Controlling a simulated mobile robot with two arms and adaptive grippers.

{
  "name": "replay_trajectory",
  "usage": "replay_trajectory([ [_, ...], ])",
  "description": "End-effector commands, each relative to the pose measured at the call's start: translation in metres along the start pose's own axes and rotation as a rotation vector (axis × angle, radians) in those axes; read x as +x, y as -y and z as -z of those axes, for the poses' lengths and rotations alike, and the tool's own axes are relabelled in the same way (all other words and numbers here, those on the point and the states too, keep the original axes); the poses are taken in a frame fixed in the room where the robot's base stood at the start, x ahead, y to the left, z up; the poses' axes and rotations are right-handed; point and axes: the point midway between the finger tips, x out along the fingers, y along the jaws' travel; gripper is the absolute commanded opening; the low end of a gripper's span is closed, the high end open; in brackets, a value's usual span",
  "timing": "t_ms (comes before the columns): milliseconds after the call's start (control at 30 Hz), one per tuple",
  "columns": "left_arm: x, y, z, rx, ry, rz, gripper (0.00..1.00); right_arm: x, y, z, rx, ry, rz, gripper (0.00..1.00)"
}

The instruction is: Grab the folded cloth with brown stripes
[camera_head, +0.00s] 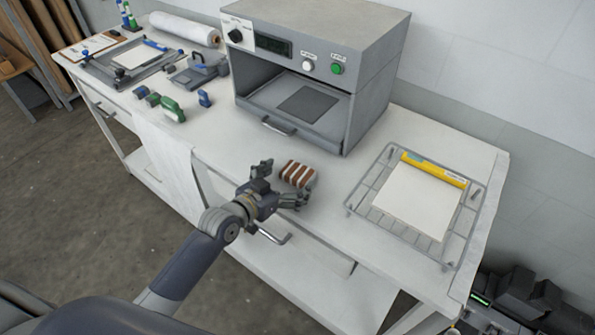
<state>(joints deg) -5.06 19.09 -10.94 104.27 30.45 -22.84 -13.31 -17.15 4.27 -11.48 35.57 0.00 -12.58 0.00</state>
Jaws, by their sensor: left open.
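The folded cloth with brown stripes (298,174) lies on the white worktop, in front of the grey press. It is white with several brown bands. My left gripper (286,181) reaches in from the left at the front edge of the worktop. Its fingers are spread, one behind and to the left of the cloth and one in front of it. The cloth lies just beyond the fingertips or partly between them; I cannot tell whether they touch it. My right gripper is not in view.
The press (310,65) stands behind the cloth with its front open. A wire rack (359,188) with a pale sheet and a yellow strip is at the right. Small green and blue items (172,109) stand at the left. Bare worktop separates cloth and rack.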

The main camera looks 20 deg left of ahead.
Motion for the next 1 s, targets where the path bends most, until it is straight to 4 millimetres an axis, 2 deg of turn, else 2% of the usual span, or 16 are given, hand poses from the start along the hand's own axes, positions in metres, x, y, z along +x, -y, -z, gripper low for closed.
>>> replay_trajectory([
  [167, 0.018, 0.000, 0.001, 0.000, 0.000, 0.001, 0.96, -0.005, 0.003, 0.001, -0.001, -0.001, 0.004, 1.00],
  [433, 0.020, 0.000, 0.000, 0.000, 0.000, 0.001, 0.96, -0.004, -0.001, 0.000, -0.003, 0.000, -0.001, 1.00],
  [467, 0.020, 0.000, 0.000, 0.000, 0.000, 0.001, 0.92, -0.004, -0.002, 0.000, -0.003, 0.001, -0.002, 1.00],
  [633, 0.020, 0.000, 0.000, 0.000, 0.000, 0.001, 0.53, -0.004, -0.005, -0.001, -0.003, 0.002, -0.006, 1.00],
  [667, 0.020, 0.000, 0.000, 0.000, 0.000, 0.001, 0.49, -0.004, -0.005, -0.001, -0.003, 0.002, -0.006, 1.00],
  [1000, 0.019, 0.000, 0.001, 0.000, 0.000, 0.001, 0.49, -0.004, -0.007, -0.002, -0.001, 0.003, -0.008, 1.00],
])
